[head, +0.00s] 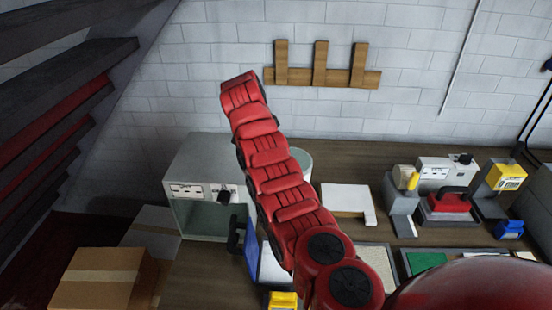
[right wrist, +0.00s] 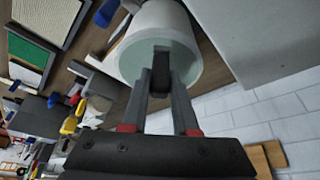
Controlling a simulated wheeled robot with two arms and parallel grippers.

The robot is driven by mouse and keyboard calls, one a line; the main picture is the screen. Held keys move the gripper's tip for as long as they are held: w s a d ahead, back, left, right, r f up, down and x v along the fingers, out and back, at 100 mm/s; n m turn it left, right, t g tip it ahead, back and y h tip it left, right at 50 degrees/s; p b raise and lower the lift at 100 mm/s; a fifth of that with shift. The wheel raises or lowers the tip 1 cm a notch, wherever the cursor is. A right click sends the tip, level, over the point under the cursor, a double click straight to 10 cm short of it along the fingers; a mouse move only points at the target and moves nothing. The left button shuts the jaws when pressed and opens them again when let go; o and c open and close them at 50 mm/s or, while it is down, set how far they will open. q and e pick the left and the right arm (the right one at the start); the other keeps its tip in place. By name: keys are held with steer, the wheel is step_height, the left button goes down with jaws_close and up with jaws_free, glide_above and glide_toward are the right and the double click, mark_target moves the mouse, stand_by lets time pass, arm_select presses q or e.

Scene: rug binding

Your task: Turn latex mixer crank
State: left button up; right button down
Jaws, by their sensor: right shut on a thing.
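The latex mixer seems to be the pale cylinder with a light green inside. It shows large in the right wrist view (right wrist: 187,25), and part of its rim shows behind my red arm in the head view (head: 304,158). My right gripper (right wrist: 166,95) is shut on a dark upright crank handle (right wrist: 160,68), which stands in front of the cylinder's open end. The handle sits between the two grey fingers. In the head view my red arm covers the mixer's middle, and I cannot make out the right gripper there. My left gripper is not in view.
A grey box with an open front (head: 205,165) stands left of the mixer. A white block (head: 347,199), a red-topped tool (head: 449,200) and a yellow-topped device (head: 505,177) stand to the right. Cardboard boxes (head: 95,280) are at lower left. A wooden rack (head: 320,79) hangs on the wall.

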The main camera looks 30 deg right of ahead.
stand_by(0.5)
steer(key=c, duration=0.7)
jaws_free()
steer(key=p+v, duration=0.5)
steer(key=v, duration=1.2)
steer(key=shift+r, duration=0.25)
